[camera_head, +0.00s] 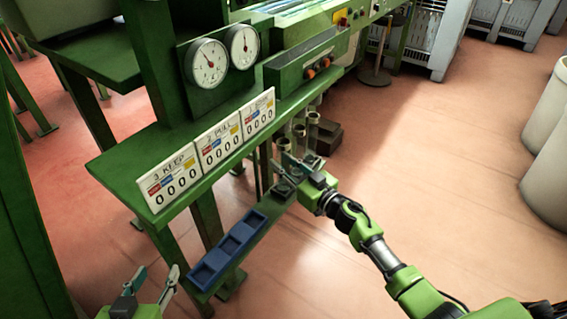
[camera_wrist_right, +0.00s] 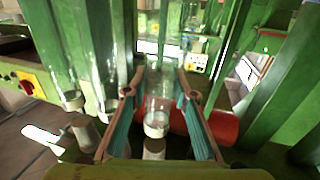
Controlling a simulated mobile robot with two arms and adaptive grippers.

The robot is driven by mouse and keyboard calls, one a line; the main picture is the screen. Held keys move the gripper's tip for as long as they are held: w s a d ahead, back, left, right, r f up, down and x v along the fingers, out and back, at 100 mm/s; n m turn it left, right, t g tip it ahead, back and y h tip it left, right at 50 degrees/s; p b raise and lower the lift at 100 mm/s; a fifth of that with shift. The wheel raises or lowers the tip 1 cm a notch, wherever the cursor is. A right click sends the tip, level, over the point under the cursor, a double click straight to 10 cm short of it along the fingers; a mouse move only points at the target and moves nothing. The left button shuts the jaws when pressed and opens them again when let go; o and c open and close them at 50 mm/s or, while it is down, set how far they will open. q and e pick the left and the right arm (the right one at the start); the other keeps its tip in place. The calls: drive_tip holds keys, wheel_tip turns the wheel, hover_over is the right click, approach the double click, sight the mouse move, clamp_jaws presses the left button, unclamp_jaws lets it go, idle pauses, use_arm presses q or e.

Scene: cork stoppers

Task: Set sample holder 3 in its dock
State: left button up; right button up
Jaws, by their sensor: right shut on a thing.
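My right gripper (camera_head: 293,170) is at the outer edge of the green machine, beside a row of upright pale cylinders (camera_head: 298,132). In the right wrist view its two fingers are on either side of a clear glass-like holder (camera_wrist_right: 158,88) with a white lower band (camera_wrist_right: 156,125), and it is shut on it. I cannot read a number on this holder. Dark square seats (camera_head: 283,190) show just below the gripper, partly hidden by it; I cannot tell which is dock 3. My left gripper (camera_head: 154,283) is open and empty at the bottom left.
A blue tray with three square recesses (camera_head: 228,248) sits on the narrow green ledge. Signs (camera_head: 220,142) numbered 3, 2 and 1 stand on the shelf below two round gauges (camera_head: 207,63). Another clear holder (camera_wrist_right: 72,98) is at left in the wrist view. Open floor (camera_head: 440,170) lies right.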

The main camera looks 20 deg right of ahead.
use_arm(q)
drive_tip(key=shift+w+d+r, duration=0.1)
drive_tip(key=shift+w+r, duration=0.1)
use_arm(e)
drive_tip(key=o, duration=1.2)
use_arm(q)
drive_tip(key=shift+w+r, duration=0.1)
drive_tip(key=shift+r, duration=0.05)
use_arm(e)
drive_tip(key=shift+s, duration=0.1)
drive_tip(key=v, duration=1.2)
